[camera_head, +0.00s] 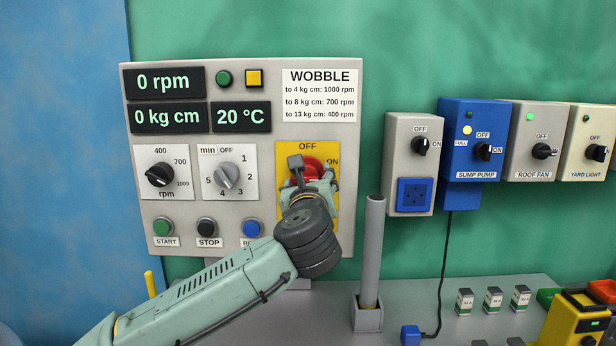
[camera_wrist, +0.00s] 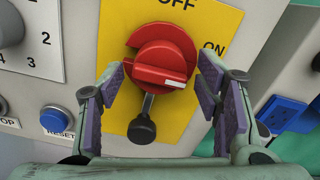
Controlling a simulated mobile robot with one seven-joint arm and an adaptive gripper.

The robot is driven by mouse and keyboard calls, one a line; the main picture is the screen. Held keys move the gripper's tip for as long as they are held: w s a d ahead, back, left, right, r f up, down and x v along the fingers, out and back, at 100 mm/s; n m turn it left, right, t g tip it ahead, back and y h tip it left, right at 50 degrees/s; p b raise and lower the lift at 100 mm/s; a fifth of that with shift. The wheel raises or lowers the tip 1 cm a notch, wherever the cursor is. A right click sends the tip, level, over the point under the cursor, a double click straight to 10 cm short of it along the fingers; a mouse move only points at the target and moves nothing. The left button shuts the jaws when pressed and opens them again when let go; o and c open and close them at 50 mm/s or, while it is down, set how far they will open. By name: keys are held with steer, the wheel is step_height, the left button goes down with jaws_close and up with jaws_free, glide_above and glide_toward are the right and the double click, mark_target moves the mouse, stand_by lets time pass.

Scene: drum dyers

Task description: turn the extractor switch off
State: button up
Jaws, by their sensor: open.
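A red rotary switch (camera_head: 313,167) sits on a yellow plate (camera_head: 322,149) marked OFF at the top and ON at the right, on the grey control panel. No extractor label is legible. In the wrist view the red switch (camera_wrist: 165,60) shows a bar handle with a white mark at its right end, turned roughly towards ON. A dark lever with a rounded end (camera_wrist: 142,128) hangs just below it. My gripper (camera_wrist: 162,78) is open, with one finger on each side of the switch and visible gaps. In the head view my gripper (camera_head: 309,184) hides the plate's lower part.
The panel has an rpm dial (camera_head: 159,174), a minute dial (camera_head: 226,177) and a blue button (camera_head: 251,228) left of my gripper. A grey post (camera_head: 369,250) stands close on the right. A grey switch box (camera_head: 408,164) and the sump pump box (camera_head: 474,139) are farther right.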

steer(key=shift+w, duration=0.1)
steer(key=shift+c, duration=0.5)
steer(key=c, duration=1.1)
